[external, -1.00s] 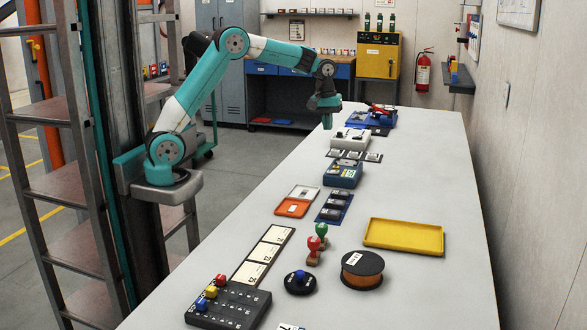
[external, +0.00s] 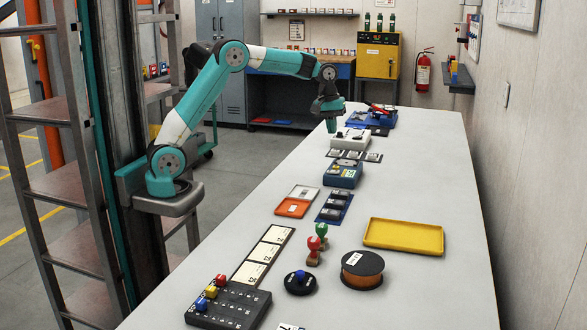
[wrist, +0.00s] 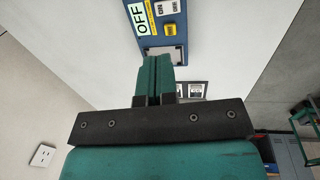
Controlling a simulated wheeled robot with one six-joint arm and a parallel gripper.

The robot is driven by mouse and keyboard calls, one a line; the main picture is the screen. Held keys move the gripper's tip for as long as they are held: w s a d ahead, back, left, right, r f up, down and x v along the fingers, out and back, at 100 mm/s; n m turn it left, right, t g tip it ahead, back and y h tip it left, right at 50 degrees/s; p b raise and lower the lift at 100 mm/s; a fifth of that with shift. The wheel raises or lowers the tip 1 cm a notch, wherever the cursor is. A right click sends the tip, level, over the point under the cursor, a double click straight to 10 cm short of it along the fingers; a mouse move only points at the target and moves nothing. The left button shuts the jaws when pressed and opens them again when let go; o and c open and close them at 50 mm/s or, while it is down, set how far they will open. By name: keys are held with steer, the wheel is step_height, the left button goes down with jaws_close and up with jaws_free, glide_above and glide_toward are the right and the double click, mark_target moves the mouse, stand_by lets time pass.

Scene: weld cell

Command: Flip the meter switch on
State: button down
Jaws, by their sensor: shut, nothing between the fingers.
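A blue box (external: 343,176) stands on the bench in the external view. In the wrist view, a blue box (wrist: 166,12) at the top shows a white OFF label (wrist: 138,17), a yellow switch (wrist: 170,29) and a grey plate near its edge. It looks like the same box, and I take it to be the meter. My gripper (external: 331,130) points down in the external view, farther along the bench than the blue box and above the bench. In the wrist view its two teal fingers (wrist: 155,62) are together, empty, just below the grey plate. I cannot tell if they touch anything.
Small framed cards (external: 353,155) lie beyond the blue box, with a pale device (external: 357,139) behind them. Nearer are dark modules (external: 335,206), an orange tray (external: 292,208), a yellow tray (external: 404,236) and a spool (external: 362,270). The bench's right side is mostly clear.

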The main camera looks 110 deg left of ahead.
mark_target(332, 171)
steer(key=f, duration=0.4)
steer(key=w+f, duration=0.1)
steer(key=f, duration=0.8)
steer(key=shift+w, duration=0.4)
steer(key=shift+r+p, duration=0.1)
steer(key=shift+p, duration=0.35)
steer(key=shift+f+g, duration=0.3)
steer(key=shift+s+r, duration=0.2)
steer(key=shift+s, duration=0.5)
steer(key=shift+r+p, duration=0.15)
steer(key=shift+p, duration=0.15)
steer(key=r+p, duration=0.4)
steer(key=r, duration=0.1)
steer(key=shift+s+p, duration=0.3)
steer(key=shift+p, duration=0.05)
step_height(332, 171, up, 9)
steer(key=s+b, duration=0.1)
steer(key=b, duration=0.1)
steer(key=shift+s+f, duration=0.2)
